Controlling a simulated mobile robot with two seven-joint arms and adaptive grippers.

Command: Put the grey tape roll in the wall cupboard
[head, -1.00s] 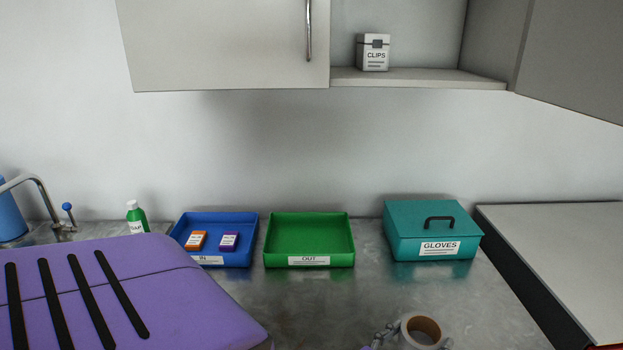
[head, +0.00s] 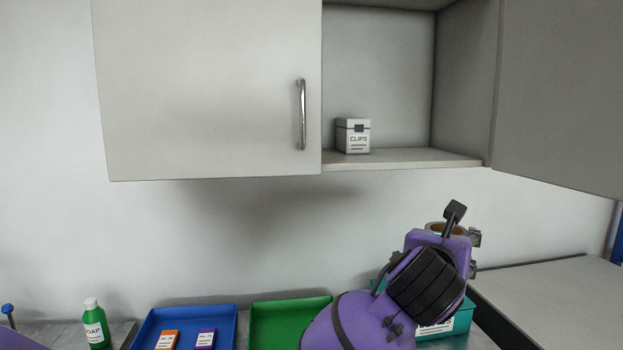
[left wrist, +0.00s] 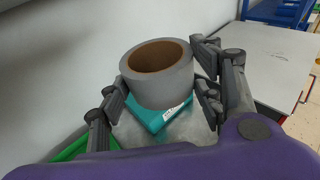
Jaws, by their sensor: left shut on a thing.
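The grey tape roll (left wrist: 160,88) with its brown core is held between the fingers of my left gripper (left wrist: 163,85) in the left wrist view. In the head view only the top rim of the roll (head: 437,229) shows behind my purple wrist, in front of the wall below the cupboard. My left gripper (head: 474,250) is mostly hidden there by the wrist. The wall cupboard (head: 378,75) has its right part open, with its door swung out to the right. A white CLIPS box (head: 353,137) stands at the left on its shelf (head: 420,160). My right gripper is not in view.
The cupboard's left door (head: 210,90) is shut. On the counter are a soap bottle (head: 95,325), a blue tray (head: 185,318) with two small boxes, a green tray (head: 285,312) and the teal GLOVES box (head: 462,318). The shelf right of the CLIPS box is clear.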

